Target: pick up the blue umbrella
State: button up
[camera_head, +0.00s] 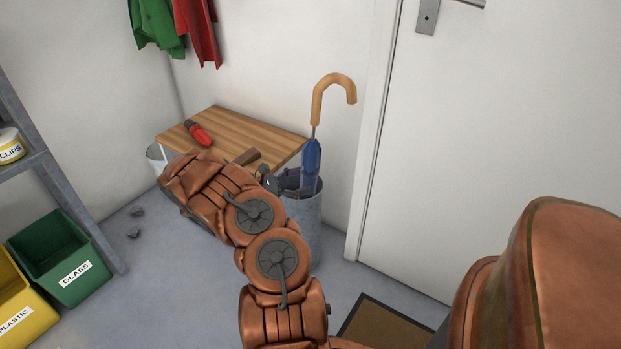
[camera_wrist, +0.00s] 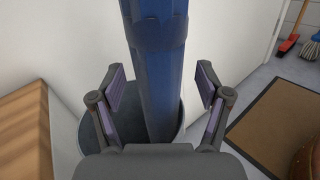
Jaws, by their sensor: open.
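The blue umbrella (camera_head: 311,160) stands upright in a grey cylindrical bin (camera_head: 306,222) beside the door, its curved tan wooden handle at the top. In the wrist view the umbrella's blue folded body (camera_wrist: 157,60) rises between my open fingers, and its lower end goes down into the bin (camera_wrist: 92,150). My gripper (camera_wrist: 160,95) is open, with one finger pad on each side of the umbrella and a gap to each. In the head view my gripper (camera_head: 290,184) is at the bin's rim, low on the umbrella and partly hidden by my arm.
A wooden-topped bench (camera_head: 240,133) with a red object (camera_head: 198,133) stands left of the bin. A white door (camera_head: 510,130) is to the right, with a brown mat (camera_head: 385,328) on the floor. Green (camera_head: 72,258) and yellow (camera_head: 22,308) bins stand at the left.

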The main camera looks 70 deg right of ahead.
aim_at(310, 178)
jog(key=shift+b+x, duration=0.4)
jog(key=shift+x, duration=1.3)
jog(key=shift+c, duration=0.3)
grip_shut()
